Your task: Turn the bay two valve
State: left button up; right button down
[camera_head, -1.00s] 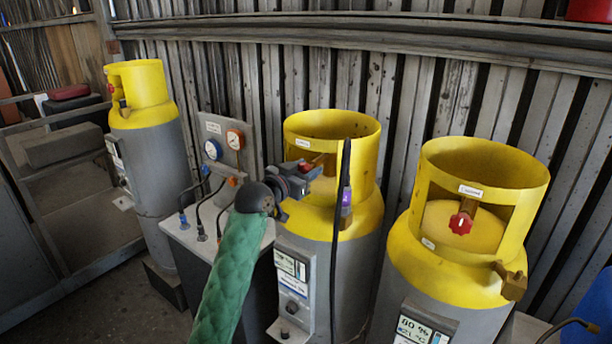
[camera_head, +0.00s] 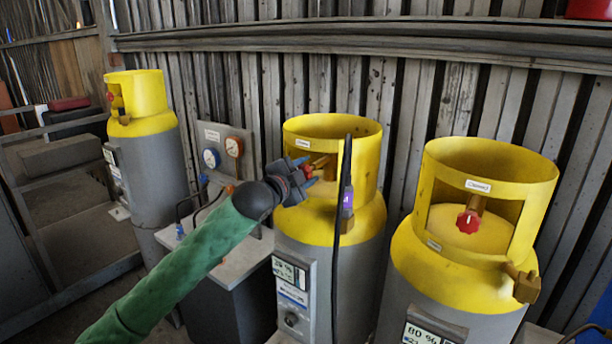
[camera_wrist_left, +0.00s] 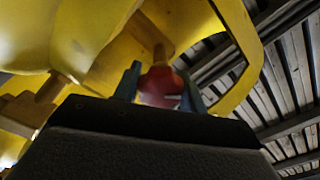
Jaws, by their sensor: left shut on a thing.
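The middle cylinder has a yellow collar (camera_head: 361,135) with a cutout, and inside it a red valve knob (camera_head: 308,173) on a brass stem. My left gripper (camera_head: 307,172) reaches in from the left at the cutout, its two blue fingers on either side of the knob. In the left wrist view the red knob (camera_wrist_left: 160,85) sits between the fingertips (camera_wrist_left: 158,84), and the gripper is shut on it. The brass stem rises behind it. My right gripper is not in view.
A black hose (camera_head: 342,200) with a purple-marked fitting hangs in front of the middle cylinder. Another yellow-topped cylinder (camera_head: 455,250) with a red knob (camera_head: 468,221) stands at right, and one (camera_head: 138,100) at far left. A gauge panel (camera_head: 222,150) stands behind my left arm.

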pick_arm(q)
jog(key=m, duration=0.6)
jog(key=shift+m, duration=0.4)
jog(key=shift+f+m, duration=0.1)
jog(key=shift+m, duration=0.5)
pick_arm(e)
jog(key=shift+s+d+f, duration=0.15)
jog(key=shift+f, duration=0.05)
pick_arm(q)
jog(key=shift+m, duration=0.3)
jog(key=shift+f, duration=0.1)
jog(key=o, duration=1)
jog(key=shift+c, duration=0.2)
